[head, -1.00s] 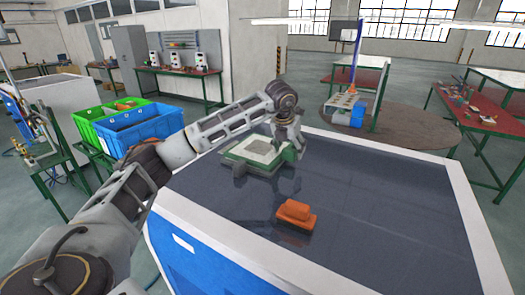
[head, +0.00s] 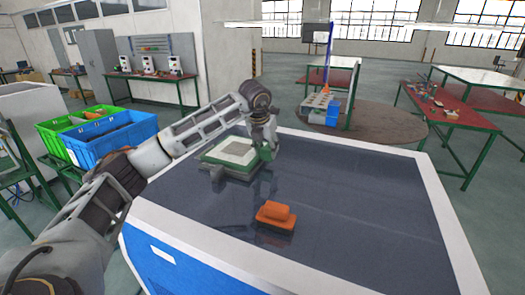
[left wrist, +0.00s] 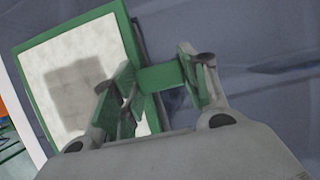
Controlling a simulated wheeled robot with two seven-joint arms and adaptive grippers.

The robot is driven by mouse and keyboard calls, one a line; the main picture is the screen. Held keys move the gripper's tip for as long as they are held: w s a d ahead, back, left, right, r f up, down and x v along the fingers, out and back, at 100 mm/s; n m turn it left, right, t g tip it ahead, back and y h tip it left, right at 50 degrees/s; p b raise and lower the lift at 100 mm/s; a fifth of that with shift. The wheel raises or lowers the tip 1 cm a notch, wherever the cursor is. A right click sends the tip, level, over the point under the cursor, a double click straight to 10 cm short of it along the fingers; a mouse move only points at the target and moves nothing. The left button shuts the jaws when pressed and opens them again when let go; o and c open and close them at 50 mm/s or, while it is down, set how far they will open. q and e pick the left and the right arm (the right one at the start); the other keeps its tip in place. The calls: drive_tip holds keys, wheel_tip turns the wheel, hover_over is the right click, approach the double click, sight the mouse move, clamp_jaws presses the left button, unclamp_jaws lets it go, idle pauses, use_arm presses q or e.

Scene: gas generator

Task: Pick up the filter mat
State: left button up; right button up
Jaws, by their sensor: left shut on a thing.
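The filter mat is a white pad in a square green frame (head: 233,151). It is at the far left part of the dark tabletop. In the left wrist view its pale pad (left wrist: 75,75) fills the left side, with a grey shadow on it. My left gripper (head: 267,148) is at the mat's right edge. In the left wrist view its fingers (left wrist: 160,80) are shut on a green tab that sticks out from the frame. I cannot tell whether the mat rests on the table or is slightly above it. My right gripper is not in view.
An orange block-shaped object (head: 276,215) lies on the dark tabletop (head: 360,215), nearer than the mat. The right side of the table is clear. Green (head: 60,126) and blue (head: 110,142) crates stand to the left. Other benches stand farther back.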

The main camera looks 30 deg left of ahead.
use_arm(q)
wheel_tip(320, 180, up, 9)
drive_tip(key=b, duration=0.1)
drive_tip(key=shift+r, duration=0.15)
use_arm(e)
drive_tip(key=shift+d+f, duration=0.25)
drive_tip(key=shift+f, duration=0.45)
use_arm(q)
drive_tip(key=shift+d+r+b, duration=0.1)
drive_tip(key=shift+b, duration=0.25)
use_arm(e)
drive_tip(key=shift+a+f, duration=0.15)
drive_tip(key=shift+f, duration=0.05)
